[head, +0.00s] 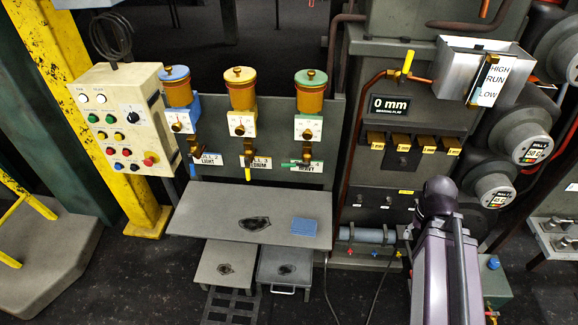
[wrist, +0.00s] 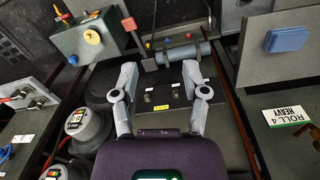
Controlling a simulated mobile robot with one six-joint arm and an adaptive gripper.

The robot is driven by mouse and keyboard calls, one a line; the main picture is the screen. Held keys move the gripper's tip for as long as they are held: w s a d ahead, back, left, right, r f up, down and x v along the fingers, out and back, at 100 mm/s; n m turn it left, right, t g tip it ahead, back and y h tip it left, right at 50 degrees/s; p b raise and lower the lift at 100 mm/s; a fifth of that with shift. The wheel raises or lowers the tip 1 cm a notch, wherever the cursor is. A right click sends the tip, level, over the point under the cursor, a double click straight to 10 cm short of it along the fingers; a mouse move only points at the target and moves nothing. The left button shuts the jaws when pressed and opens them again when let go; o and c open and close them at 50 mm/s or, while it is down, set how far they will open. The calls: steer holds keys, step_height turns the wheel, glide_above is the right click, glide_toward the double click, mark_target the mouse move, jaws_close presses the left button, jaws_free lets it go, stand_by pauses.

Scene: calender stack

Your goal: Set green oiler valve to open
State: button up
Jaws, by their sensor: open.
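The green oiler (head: 310,92) is the rightmost of three on the back panel, an amber cup with a green lid above a green dial block. Its green valve handle (head: 292,164) lies about level, pointing left across the top of the ROLL 4 HEAVY label (head: 304,168). In the wrist view that label (wrist: 288,115) is at the right edge, with part of the handle (wrist: 303,129) beside it. My gripper (wrist: 160,68) is open and empty, facing the lower machine panel, well apart from the valve. In the head view my arm hides the gripper.
The blue oiler (head: 176,88) and yellow oiler (head: 240,90) stand to the left, with their handles hanging down. A grey shelf (head: 200,205) with a blue block (head: 304,226) juts out below. A dark red pipe (head: 350,130) runs upright between the green oiler and the machine panel.

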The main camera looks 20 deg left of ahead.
steer(key=w+a+f+n+t+h+b, duration=0.3)
steer(key=w+a+n+h+b, duration=0.15)
steer(key=a, duration=0.45)
steer(key=n+t+y+b, duration=0.2)
steer(key=n+t+b, duration=0.8)
steer(key=n+t, duration=0.3)
glide_toward(288, 165)
steer(key=v, duration=0.3)
steer(key=shift+s+a+m, duration=0.1)
steer(key=shift+m, duration=0.15)
steer(key=b+x, duration=0.1)
steer(key=x, duration=0.6)
steer(key=b+x, duration=0.1)
steer(key=x, duration=0.5)
steer(key=shift+w+f, duration=0.3)
steer(key=shift+w, duration=0.05)
jaws_close()
